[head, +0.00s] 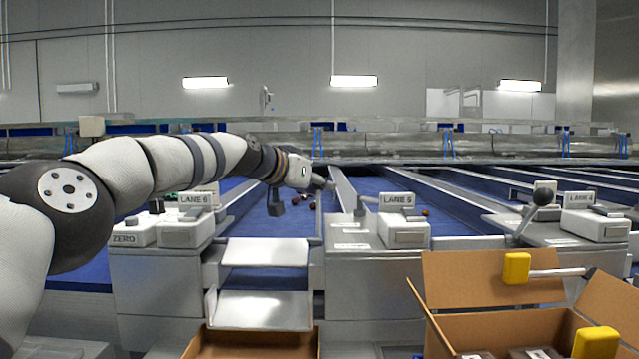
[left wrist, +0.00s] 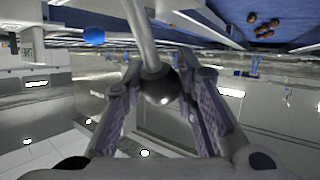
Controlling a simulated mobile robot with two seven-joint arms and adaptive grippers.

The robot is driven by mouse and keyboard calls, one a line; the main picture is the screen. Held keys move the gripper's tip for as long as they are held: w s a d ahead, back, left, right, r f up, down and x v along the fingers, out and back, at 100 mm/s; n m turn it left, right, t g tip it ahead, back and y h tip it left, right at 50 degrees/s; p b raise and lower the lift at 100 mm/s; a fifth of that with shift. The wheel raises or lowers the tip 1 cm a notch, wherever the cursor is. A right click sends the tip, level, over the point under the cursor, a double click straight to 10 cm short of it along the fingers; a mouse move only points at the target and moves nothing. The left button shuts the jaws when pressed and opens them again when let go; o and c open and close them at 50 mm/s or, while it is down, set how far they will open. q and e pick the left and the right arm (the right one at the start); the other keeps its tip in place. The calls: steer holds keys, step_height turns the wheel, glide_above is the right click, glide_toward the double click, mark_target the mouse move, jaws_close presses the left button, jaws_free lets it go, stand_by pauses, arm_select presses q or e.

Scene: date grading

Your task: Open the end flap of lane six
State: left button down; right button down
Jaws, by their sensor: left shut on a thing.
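My left arm reaches in from the left over the lane six console, marked "LANE 6" (head: 194,200). Its left gripper (head: 322,184) is small and partly merged with the background near the lane five console's left side. In the left wrist view, the left gripper (left wrist: 160,92) is shut on a dark ball knob (left wrist: 160,85) at the end of a metal lever rod (left wrist: 142,35). Pale plates (head: 265,252) lie one above the other at the lane end between the two consoles; I cannot tell which is the flap or its state. My right gripper is not in view.
The lane five console (head: 403,232) stands right of the plates. Another ball-topped lever (head: 543,197) rises beside the lane four console (head: 597,228). An open cardboard box (head: 490,325) with yellow-ended items is at front right; another box (head: 190,346) is below the plates.

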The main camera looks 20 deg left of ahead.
arm_select(q)
steer(key=shift+w+a+f, duration=0.15)
steer(key=shift+w+f, duration=0.1)
steer(key=shift+f, duration=0.1)
stand_by(0.3)
steer(key=c, duration=1.3)
jaws_free()
steer(key=shift+f, duration=0.1)
steer(key=shift+s+a+r, duration=0.1)
steer(key=shift+s+r, duration=0.05)
steer(key=shift+r, duration=0.1)
steer(key=v, duration=1.1)
steer(key=shift+s+a+r, duration=0.1)
steer(key=shift+s, duration=0.2)
